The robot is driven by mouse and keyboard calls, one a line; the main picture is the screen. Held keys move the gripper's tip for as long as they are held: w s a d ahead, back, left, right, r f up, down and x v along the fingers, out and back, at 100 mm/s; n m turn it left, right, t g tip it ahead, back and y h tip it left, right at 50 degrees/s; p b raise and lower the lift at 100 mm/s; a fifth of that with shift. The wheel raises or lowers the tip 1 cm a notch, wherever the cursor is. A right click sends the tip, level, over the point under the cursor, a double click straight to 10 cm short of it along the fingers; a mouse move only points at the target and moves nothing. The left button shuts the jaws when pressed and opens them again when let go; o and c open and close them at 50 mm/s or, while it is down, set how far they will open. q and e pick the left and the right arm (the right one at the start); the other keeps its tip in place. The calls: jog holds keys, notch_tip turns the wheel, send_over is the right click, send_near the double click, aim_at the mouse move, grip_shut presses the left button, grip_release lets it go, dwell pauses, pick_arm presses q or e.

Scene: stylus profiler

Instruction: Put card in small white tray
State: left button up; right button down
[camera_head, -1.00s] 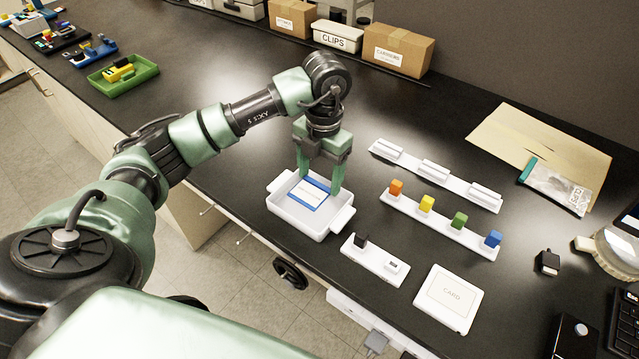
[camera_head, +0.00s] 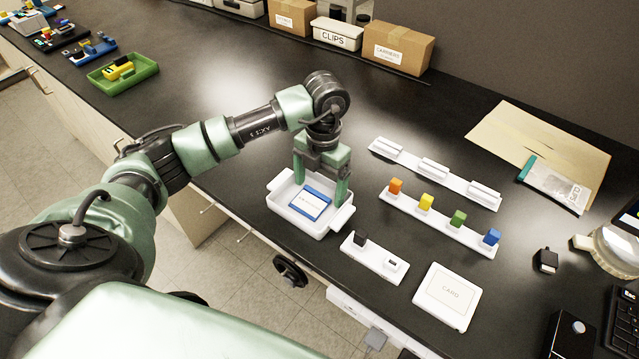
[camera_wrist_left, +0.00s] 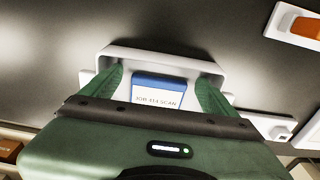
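The small white tray (camera_head: 291,217) with side handles stands near the front edge of the bench. The card (camera_head: 311,204), white with a blue border and printed text, lies inside it. In the left wrist view the card (camera_wrist_left: 158,92) shows between the fingers, its lower part hidden by the gripper body. My left gripper (camera_head: 321,184) is above the tray with its green fingers spread apart, one on each side of the card and apart from it. It also shows in the left wrist view (camera_wrist_left: 160,90). My right gripper is not in view.
White racks (camera_head: 445,228) with coloured blocks and a small white holder (camera_head: 375,262) stand right of the tray. Boxes (camera_head: 398,48) line the back.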

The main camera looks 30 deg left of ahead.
pick_arm(q)
jog(key=shift+r, duration=0.15)
notch_tip(320, 180, up, 12)
jog(key=b, duration=0.2)
jog(key=shift+w, duration=0.45)
